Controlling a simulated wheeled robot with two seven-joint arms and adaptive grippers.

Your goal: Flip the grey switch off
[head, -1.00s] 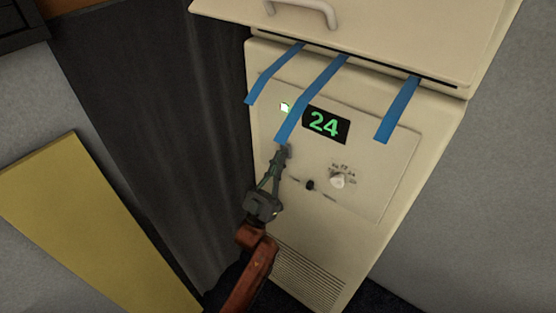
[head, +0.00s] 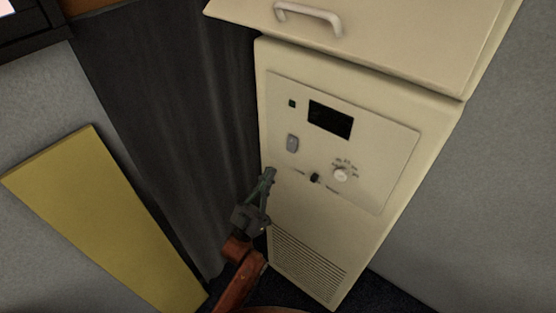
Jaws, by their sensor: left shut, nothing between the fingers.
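The grey switch (head: 292,143) is a small rocker on the cream front panel of the cabinet (head: 390,200), in the head view. It sits below a small dark indicator (head: 292,103) and left of and below a dark, blank display (head: 330,119). My left gripper (head: 269,172) is shut and empty. Its fingertips show below and left of the switch, with a visible gap between them and it. My right gripper is not in view.
A white round knob (head: 341,174) and a small black control (head: 314,177) are on the same panel. The cabinet's lid with a handle (head: 308,17) overhangs above. A yellow board (head: 105,215) leans at left beside a dark curtain (head: 160,130).

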